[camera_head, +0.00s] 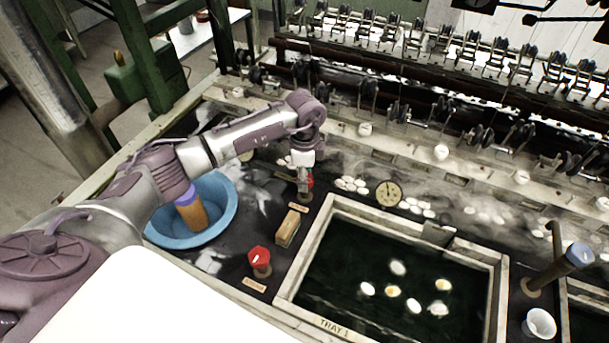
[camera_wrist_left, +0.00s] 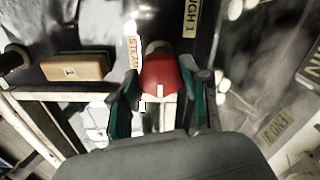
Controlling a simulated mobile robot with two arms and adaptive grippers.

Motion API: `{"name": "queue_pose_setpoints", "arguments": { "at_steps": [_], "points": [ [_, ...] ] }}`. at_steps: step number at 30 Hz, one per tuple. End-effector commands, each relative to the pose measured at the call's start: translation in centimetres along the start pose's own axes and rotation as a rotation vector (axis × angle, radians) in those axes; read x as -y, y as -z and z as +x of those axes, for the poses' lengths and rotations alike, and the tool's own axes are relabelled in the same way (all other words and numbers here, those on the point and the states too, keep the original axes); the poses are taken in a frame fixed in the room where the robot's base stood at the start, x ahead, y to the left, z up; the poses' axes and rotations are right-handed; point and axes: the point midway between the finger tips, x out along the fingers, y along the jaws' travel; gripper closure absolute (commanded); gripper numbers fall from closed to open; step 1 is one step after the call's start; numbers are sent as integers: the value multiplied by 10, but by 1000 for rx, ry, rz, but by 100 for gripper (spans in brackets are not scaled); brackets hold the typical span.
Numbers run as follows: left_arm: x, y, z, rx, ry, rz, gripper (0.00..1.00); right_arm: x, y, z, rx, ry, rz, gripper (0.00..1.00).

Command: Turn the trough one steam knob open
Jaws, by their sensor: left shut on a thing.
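The steam knob (camera_wrist_left: 160,76) is red with a white line mark. In the left wrist view it sits beside a "STEAM" label (camera_wrist_left: 132,53), near a plate (camera_wrist_left: 190,18) that reads partly "GH 1". My left gripper (camera_wrist_left: 163,105) is shut on the knob, with one finger on each side. In the head view, the same red knob (camera_head: 310,181) shows only as a sliver, mostly hidden by my left gripper (camera_head: 304,186) above the dark deck behind the trough. Trough one (camera_head: 316,244) is a framed basin of dark water marked "TRAY 1". My right gripper is not in view.
Another red knob (camera_head: 259,256) stands on the deck near the trough's left front. A wooden block (camera_head: 288,228) lies between the knobs. A blue basin (camera_head: 165,237) sits under my arm.

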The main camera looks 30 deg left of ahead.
Motion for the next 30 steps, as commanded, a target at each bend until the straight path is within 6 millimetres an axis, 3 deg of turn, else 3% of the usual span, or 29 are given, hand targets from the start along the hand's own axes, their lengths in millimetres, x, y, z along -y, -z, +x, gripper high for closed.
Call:
{"name": "queue_pose_setpoints", "arguments": {
  "at_steps": [3,4,8,20,30],
  "points": [
    [2,0,-2,-4,5,-4,88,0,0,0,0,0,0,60],
    [2,0,-2,-4,5,-4,49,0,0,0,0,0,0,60],
    [1,0,-2,-3,4,-2,29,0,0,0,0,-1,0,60],
    [1,0,-8,-3,3,1,29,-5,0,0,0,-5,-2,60],
    [2,0,-74,-4,6,1,29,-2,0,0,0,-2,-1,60]
  ]
}}
